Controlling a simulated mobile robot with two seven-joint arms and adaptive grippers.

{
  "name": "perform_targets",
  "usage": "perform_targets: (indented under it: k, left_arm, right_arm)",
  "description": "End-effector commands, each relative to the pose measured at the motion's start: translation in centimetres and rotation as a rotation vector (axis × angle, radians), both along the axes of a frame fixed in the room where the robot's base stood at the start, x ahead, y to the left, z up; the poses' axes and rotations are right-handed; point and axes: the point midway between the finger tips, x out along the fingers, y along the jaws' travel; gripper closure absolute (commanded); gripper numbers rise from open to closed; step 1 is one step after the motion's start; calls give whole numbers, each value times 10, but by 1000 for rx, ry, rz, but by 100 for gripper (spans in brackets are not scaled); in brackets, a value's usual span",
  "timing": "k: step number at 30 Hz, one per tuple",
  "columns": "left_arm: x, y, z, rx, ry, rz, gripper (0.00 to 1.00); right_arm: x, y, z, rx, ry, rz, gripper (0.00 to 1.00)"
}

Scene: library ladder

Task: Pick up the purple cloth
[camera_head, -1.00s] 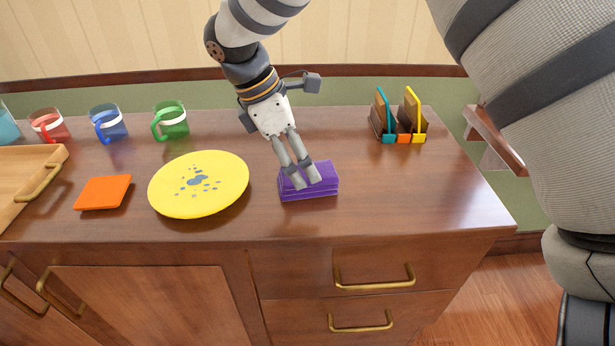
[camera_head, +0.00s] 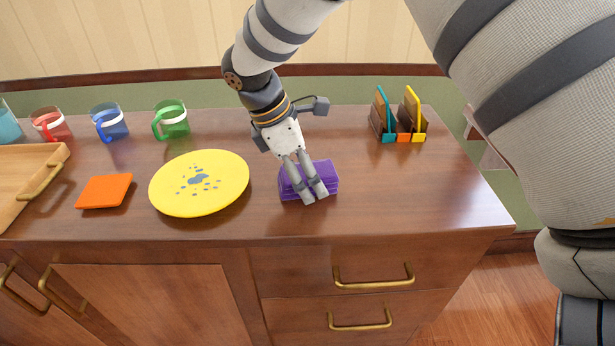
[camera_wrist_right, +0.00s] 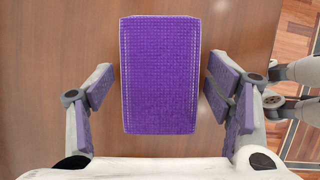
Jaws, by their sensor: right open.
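The purple cloth (camera_head: 325,176) is a folded, flat stack on the brown counter, right of the yellow plate. In the right wrist view the cloth (camera_wrist_right: 160,75) lies between the two fingers, with a gap on each side. My right gripper (camera_head: 315,197) is over the cloth, its fingertips reaching the cloth's front edge in the head view. In the right wrist view the right gripper (camera_wrist_right: 160,108) is open and empty. I cannot tell how high the fingertips are above the counter. My left gripper is not in view.
A yellow plate (camera_head: 200,183) and an orange square (camera_head: 104,191) lie to the left. Green (camera_head: 171,120), blue (camera_head: 108,122) and red (camera_head: 50,124) mugs stand behind. A wooden tray (camera_head: 48,182) is far left. An organizer (camera_head: 398,120) stands back right. The counter (camera_head: 420,195) is clear right of the cloth.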

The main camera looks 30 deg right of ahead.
Motion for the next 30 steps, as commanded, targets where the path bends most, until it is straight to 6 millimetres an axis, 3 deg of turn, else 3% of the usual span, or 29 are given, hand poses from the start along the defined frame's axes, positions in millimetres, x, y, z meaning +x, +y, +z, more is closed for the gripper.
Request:
perform_targets:
  k: [4, 11, 23, 28, 30]
  left_arm:
    - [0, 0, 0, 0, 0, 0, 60]
    - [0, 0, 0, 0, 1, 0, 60]
    - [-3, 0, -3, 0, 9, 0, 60]
    - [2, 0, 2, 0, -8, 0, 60]
    - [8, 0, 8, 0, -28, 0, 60]
  right_arm:
    - [0, 0, 0, 0, 0, 0, 27]
    - [0, 0, 0, 0, 0, 0, 77]
    - [0, 0, 5, 1, 0, 0, 78]
    - [0, 2, 44, 0, -8, 1, 78]
    - [-11, 14, 65, -2, -10, 2, 78]
